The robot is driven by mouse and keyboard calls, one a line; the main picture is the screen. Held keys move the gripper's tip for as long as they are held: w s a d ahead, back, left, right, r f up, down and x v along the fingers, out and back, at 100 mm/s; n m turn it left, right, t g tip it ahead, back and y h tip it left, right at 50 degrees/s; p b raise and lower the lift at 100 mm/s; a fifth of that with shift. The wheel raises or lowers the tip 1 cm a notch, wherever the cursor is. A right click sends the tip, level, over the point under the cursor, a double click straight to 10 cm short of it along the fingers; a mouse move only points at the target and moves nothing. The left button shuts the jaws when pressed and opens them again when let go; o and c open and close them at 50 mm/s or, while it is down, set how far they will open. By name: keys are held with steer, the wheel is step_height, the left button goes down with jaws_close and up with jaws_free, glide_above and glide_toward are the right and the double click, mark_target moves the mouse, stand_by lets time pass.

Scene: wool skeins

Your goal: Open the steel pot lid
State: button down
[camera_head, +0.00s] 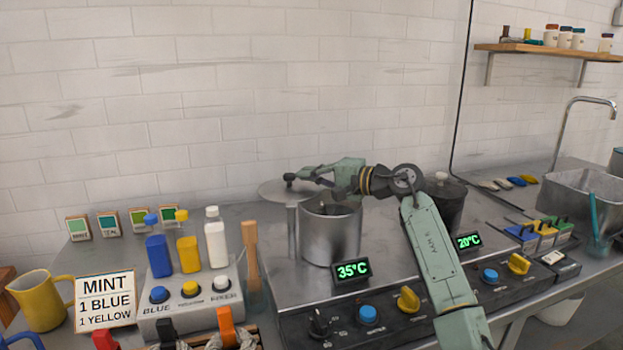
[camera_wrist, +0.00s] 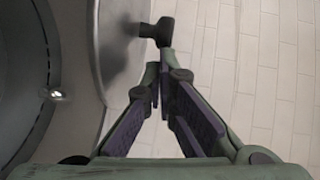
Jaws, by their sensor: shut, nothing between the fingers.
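The steel pot (camera_head: 331,238) stands on the steel counter with its top open. Its round lid (camera_head: 270,190) lies flat, level, out to the left of the pot's mouth, above a thin upright post. A dark knob (camera_head: 290,178) sits on the lid. My gripper (camera_head: 303,177) reaches over the pot from the right, fingers shut and empty, with the tips beside the knob. In the wrist view the shut fingers (camera_wrist: 158,85) point at the knob (camera_wrist: 155,28), and the lid (camera_wrist: 115,50) is left of them. Whether the tips touch the knob is unclear.
A second, dark pot (camera_head: 447,205) stands right of my arm. Displays and dials line the counter front. Bottles (camera_head: 216,237), a wooden stick (camera_head: 250,255) and a yellow pitcher (camera_head: 42,300) are at left. A sink (camera_head: 585,195) is far right. The tiled wall stands behind.

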mark_target(286, 185)
steer(key=shift+a+f, duration=0.1)
steer(key=shift+a, duration=0.05)
steer(key=a+b, duration=0.2)
steer(key=b, duration=0.1)
steer(key=shift+w+a+f, duration=0.1)
steer(key=shift+w+a, duration=0.25)
steer(key=shift+a+b, duration=1.15)
steer(key=shift+a, duration=0.2)
steer(key=shift+r, duration=0.2)
